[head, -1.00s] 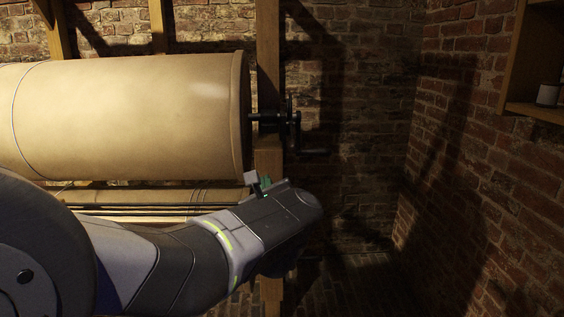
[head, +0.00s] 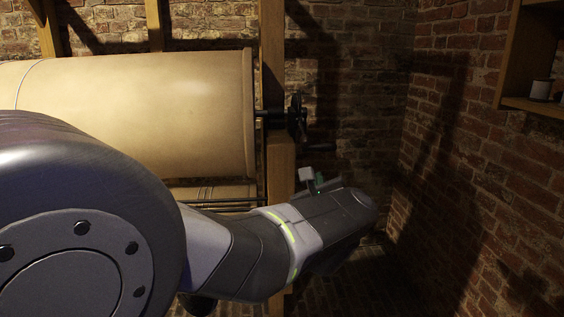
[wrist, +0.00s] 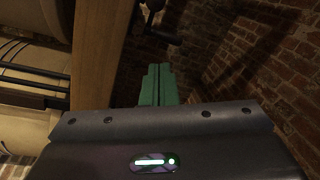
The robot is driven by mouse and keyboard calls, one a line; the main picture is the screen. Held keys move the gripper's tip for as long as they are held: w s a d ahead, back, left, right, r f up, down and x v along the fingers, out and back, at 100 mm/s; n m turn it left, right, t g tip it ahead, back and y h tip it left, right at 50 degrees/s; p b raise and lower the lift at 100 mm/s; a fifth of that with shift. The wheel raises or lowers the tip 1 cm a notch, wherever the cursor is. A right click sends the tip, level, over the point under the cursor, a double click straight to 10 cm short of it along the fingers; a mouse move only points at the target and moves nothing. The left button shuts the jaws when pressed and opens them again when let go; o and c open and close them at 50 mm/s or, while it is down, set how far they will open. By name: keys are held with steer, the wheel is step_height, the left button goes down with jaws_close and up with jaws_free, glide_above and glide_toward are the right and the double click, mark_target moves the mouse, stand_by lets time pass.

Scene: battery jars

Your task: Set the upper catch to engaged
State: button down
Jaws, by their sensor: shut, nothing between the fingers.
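The large tan drum (head: 140,110) lies level at the left in the head view. A dark crank fitting (head: 297,118) with a handle stands on its axle, beside the wooden post (head: 280,185). I cannot single out the upper catch or its setting in this dark hardware. My gripper (head: 320,179) is below and right of the crank, mostly hidden behind my own arm. In the wrist view my gripper's green fingers (wrist: 158,84) are together and empty. The crank (wrist: 152,18) shows beyond them at the top, apart from the fingertips.
The wooden post (wrist: 104,50) stands left of the fingers in the wrist view. A lower tan roll (head: 215,192) with dark cords lies under the drum. Brick walls close the back and right. A wooden shelf (head: 528,106) holds a jar (head: 541,90). Open space lies right of the crank.

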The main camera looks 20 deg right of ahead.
mark_target(303, 130)
steer(key=w+d+r, duration=0.1)
steer(key=w+r, duration=0.2)
steer(key=w, duration=0.5)
steer(key=shift+w+d+r, duration=0.15)
steer(key=shift+d+r, duration=0.1)
steer(key=shift+r, duration=0.1)
steer(key=shift+r+p, duration=0.1)
steer(key=shift+p, duration=0.3)
steer(key=shift+r+p, duration=0.25)
steer(key=shift+p, duration=0.8)
